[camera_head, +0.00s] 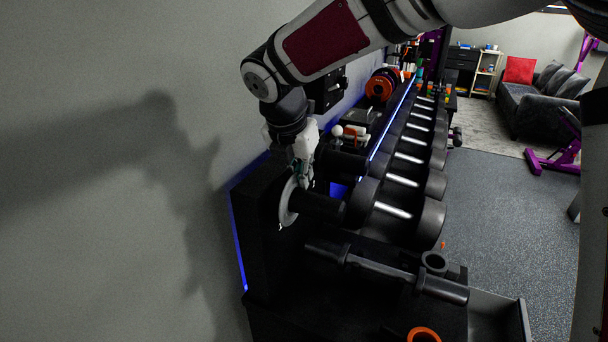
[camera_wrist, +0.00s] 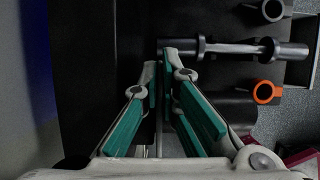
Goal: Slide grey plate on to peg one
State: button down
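The grey plate (camera_head: 287,204) stands upright in the head view, beside the black block at the left end of the rack. A black peg (camera_head: 320,206) sticks out to the right from in front of it. The plate looks to be around the peg's inner end, but I cannot tell if it is fully seated. My gripper (camera_head: 302,180) points down at the plate's upper edge. In the wrist view, the green-padded fingers (camera_wrist: 163,66) are close together with a narrow gap. A thin pale strip shows in the gap; whether they clamp the plate is unclear.
A second black peg (camera_head: 345,162) lies behind. A dumbbell row (camera_head: 408,184) runs back to the right. A black bar (camera_head: 375,267) and an orange ring (camera_head: 423,335) are in front. The wall (camera_head: 110,190) is close on the left; open floor (camera_head: 510,220) lies right.

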dwell(0.4)
jog(key=c, duration=1.7)
grip_release()
jog(key=shift+a, duration=0.1)
jog(key=shift+r, duration=0.1)
jog(key=v, duration=1.2)
